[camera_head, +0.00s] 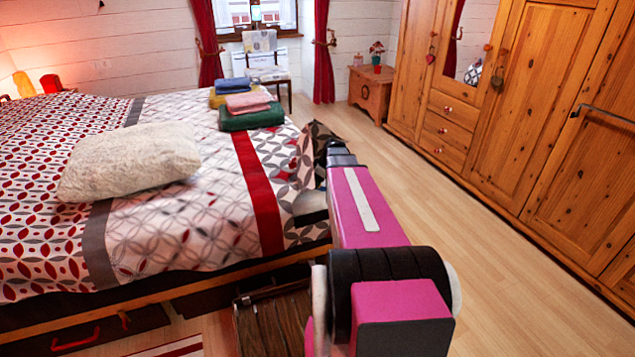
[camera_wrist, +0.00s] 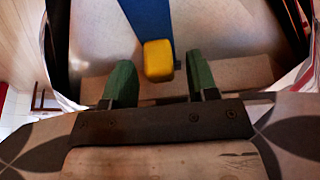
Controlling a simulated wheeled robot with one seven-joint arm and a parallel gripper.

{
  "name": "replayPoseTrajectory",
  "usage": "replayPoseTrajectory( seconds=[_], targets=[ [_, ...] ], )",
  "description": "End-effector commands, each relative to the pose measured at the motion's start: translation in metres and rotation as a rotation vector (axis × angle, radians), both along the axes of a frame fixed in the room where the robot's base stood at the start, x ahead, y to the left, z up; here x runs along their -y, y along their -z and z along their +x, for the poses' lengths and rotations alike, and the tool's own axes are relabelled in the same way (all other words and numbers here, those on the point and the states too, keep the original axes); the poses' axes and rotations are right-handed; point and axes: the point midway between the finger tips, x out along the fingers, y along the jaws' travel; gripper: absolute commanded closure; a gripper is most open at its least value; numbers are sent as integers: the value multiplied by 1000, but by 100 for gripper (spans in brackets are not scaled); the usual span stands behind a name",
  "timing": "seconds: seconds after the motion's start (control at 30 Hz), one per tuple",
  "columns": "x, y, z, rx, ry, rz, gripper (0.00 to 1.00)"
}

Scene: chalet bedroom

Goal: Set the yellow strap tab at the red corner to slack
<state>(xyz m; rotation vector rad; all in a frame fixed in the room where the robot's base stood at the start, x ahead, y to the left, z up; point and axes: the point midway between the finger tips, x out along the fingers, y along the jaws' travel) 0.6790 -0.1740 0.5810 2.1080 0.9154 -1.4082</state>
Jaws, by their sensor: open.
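In the wrist view, the yellow tab (camera_wrist: 158,60) hangs at the end of a blue strap (camera_wrist: 148,18) over a pale surface. My gripper (camera_wrist: 160,68) is open, with one green finger on each side of the tab. I see space between the tab and both fingers, and nothing is held. In the head view, the gripper end and the tab are hidden behind my pink arm at the near bed edge. A red band (camera_head: 258,195) crosses the bedcover left of my arm. I cannot make out a distinct red corner.
The bed holds a pale pillow (camera_head: 130,160) and folded towels (camera_head: 250,113). A dark wooden chest (camera_head: 275,325) stands below the bed's near edge. Wooden wardrobes (camera_head: 540,100) line the right wall. The floor (camera_head: 440,220) between is clear. Patterned cloth (camera_wrist: 290,125) surrounds the gripper.

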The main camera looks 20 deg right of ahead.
Motion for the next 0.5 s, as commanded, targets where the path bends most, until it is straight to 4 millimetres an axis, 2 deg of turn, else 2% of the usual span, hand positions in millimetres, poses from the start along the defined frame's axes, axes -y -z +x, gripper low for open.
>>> replayPoseTrajectory(
  seconds=[0.5],
  targets=[
    [24, -78, -23, 1, 0, -1, 47]
  ],
)
